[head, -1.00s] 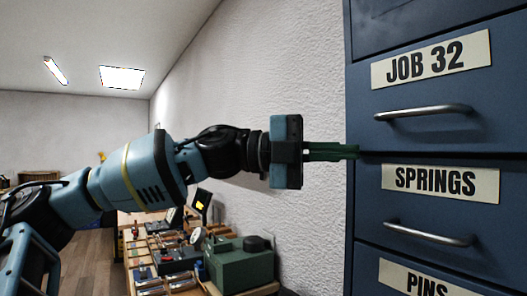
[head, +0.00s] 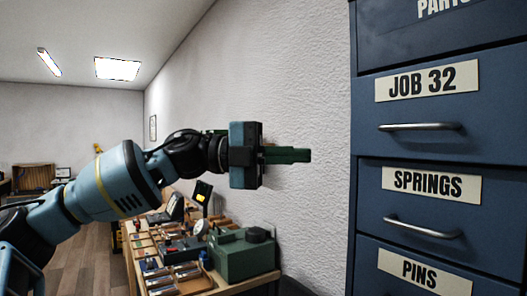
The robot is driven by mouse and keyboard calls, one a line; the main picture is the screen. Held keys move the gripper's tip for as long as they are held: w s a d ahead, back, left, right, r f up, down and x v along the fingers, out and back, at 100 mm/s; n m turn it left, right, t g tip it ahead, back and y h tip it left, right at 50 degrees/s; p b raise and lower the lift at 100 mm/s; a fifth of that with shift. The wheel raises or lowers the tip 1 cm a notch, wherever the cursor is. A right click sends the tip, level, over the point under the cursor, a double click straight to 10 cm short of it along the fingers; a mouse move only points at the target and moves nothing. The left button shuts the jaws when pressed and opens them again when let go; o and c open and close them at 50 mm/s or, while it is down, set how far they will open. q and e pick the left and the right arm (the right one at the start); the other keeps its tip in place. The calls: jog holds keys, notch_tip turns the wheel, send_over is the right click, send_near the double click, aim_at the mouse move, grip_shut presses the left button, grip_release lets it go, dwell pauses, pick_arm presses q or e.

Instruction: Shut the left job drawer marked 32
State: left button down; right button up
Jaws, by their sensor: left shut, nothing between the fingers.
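The blue job drawer (head: 470,118) carries a cream label reading JOB 32 (head: 428,81) and a grey bar handle (head: 420,127). Its front looks level with the drawer fronts above and below, with only a thin dark seam showing. My left gripper (head: 308,155) is shut and empty, its dark green fingers pointing right. It is to the left of the cabinet, in front of the white wall in the picture, and apart from the drawer. My right gripper is not in view.
The SPRINGS drawer (head: 470,215) and the PINS drawer (head: 365,270) are below, and a drawer with a partly cut-off label is above. A workbench with a green box (head: 242,256) and several small tools stands at lower left. Wooden floor (head: 85,262) shows beyond.

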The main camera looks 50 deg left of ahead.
pick_arm(q)
jog(key=shift+v, duration=2.1)
jog(key=shift+w+f, duration=0.1)
